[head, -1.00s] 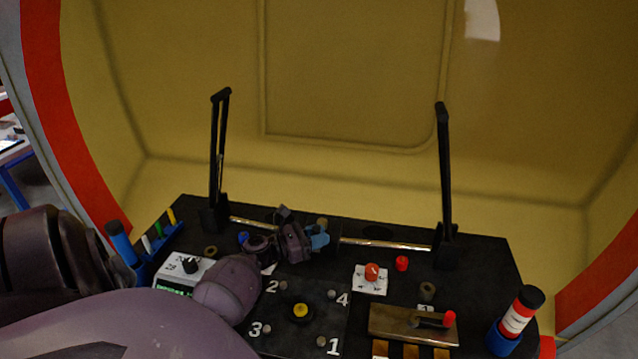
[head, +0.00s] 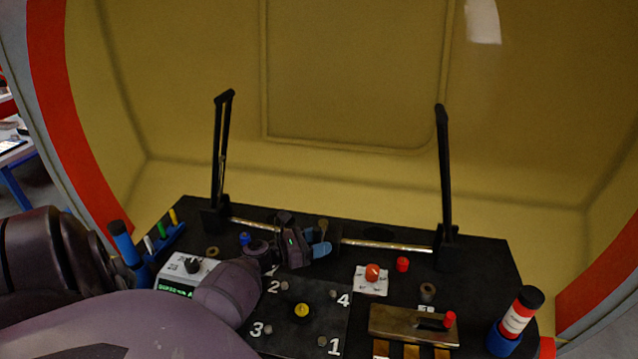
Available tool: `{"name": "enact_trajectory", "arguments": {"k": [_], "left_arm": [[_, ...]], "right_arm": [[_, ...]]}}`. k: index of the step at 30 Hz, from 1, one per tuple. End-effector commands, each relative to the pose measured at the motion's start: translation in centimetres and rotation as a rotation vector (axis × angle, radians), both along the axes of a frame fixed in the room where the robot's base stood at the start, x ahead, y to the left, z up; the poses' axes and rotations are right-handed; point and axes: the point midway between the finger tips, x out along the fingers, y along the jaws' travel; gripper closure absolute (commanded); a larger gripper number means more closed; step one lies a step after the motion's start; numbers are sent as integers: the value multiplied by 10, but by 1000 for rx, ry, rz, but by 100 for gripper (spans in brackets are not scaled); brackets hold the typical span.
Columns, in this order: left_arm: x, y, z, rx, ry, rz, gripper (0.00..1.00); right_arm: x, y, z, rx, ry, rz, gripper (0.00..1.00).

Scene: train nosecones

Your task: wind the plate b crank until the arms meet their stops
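Two tall black arms stand nearly upright on the dark plate, the left one (head: 220,155) and the right one (head: 444,175). A shiny horizontal shaft (head: 385,245) runs between their bases. My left gripper (head: 319,240) is at the middle of this shaft, its light-blue fingertips pointing right. A small tan round knob (head: 323,224) shows just behind the fingertips. The gripper hides the middle of the shaft, and I cannot make out the crank or whether the fingers are closed on it. My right gripper is not in view.
The plate also carries a red knob on a white label (head: 372,274), a red cap (head: 402,264), a yellow button (head: 301,310) among numbered studs, and a brass slotted block (head: 413,324). A red-white-blue cylinder (head: 516,318) stands at the right. A white dial box (head: 186,271) stands left.

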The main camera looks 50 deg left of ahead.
Motion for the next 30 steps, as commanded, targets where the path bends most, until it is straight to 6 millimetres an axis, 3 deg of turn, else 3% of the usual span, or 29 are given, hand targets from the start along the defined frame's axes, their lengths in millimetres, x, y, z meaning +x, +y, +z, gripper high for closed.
{"name": "enact_trajectory", "arguments": {"k": [7, 11, 30], "left_arm": [[2, 2, 6, 3, -6, 4, 49], [3, 3, 18, 5, -12, 5, 49], [1, 2, 144, 6, -10, 3, 49]], "right_arm": [[1, 1, 2, 2, -3, -1, 34], [2, 0, 7, 1, -11, -1, 34], [-5, -7, 30, -10, -16, -6, 34]]}}
